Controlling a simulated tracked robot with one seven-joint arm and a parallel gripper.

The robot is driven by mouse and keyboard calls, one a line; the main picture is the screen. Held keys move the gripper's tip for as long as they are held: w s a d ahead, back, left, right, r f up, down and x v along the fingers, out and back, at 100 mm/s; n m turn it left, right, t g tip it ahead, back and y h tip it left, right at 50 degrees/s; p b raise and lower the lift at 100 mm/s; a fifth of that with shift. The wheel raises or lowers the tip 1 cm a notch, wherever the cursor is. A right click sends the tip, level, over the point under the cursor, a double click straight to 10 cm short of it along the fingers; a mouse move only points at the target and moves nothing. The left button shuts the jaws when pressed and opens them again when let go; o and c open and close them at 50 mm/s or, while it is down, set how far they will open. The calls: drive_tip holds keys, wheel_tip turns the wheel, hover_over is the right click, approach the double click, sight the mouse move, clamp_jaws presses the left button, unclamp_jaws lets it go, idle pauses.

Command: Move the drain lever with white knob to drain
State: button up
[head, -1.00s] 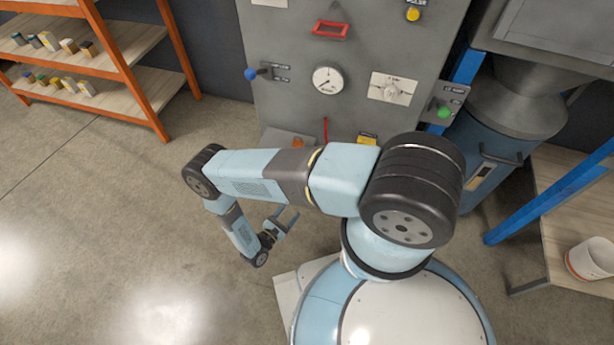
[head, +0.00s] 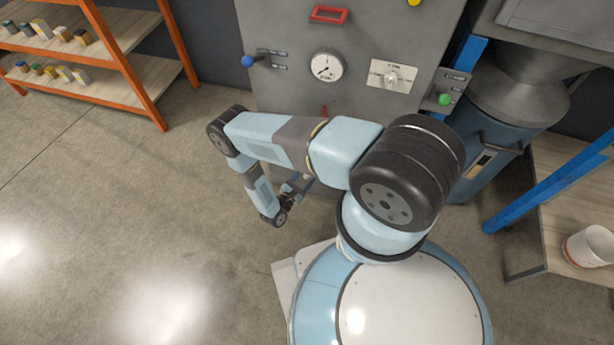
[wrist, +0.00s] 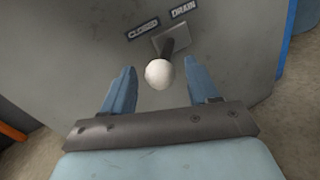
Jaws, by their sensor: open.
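The drain lever with its white knob (wrist: 159,74) shows in the wrist view. Its dark shaft (wrist: 171,48) runs from the knob to a small plate on the grey panel, below the CLOSED (wrist: 143,29) and DRAIN (wrist: 184,8) labels. The lever's exact setting is hard to tell, as it points towards the camera. My gripper (wrist: 160,80) is open, with one blue finger on each side of the knob and gaps between. In the head view my gripper (head: 296,187) is low in front of the cabinet, and my arm hides the drain lever.
An orange shelf (head: 122,55) stands left. A blue drum (head: 490,145) stands right. Floor (head: 130,215) at left is clear.

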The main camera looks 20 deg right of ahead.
drive_tip(key=shift+x, duration=0.8)
clamp_jaws()
